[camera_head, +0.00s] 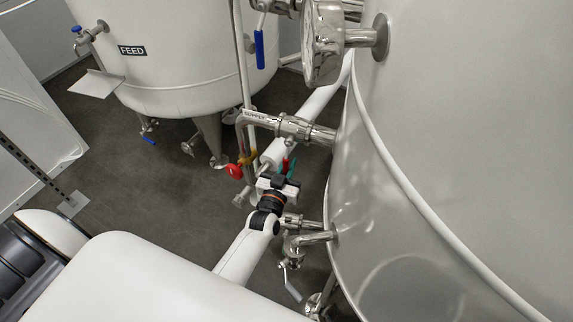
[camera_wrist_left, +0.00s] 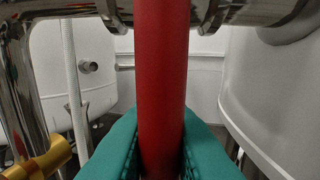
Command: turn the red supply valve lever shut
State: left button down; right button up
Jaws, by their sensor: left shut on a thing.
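The red supply valve lever (camera_wrist_left: 161,80) stands upright in the middle of the left wrist view. The green fingers of my left gripper (camera_wrist_left: 160,150) are shut on its lower part, one on each side. In the head view my left gripper (camera_head: 288,168) is below the steel pipe labelled SUPPLY (camera_head: 290,127), with only a small bit of the red lever (camera_head: 285,163) showing. The valve body is mostly hidden there. My right gripper is not in view.
The large steel tank (camera_head: 450,130) curves close on the right. The FEED tank (camera_head: 170,60) stands behind at left. A yellow fitting with a red round handle (camera_head: 235,171) is just left of my gripper. Steel pipework (camera_head: 305,240) is below right. Dark floor (camera_head: 150,190) is open at left.

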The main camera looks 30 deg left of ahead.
pick_arm(q)
jog(key=shift+d+f, duration=0.1)
jog(key=shift+d, duration=0.05)
jog(key=c, duration=1.4)
grip_release()
jog(key=s+d, duration=0.1)
jog(key=s, duration=1.1)
jog(key=shift+d, duration=0.2)
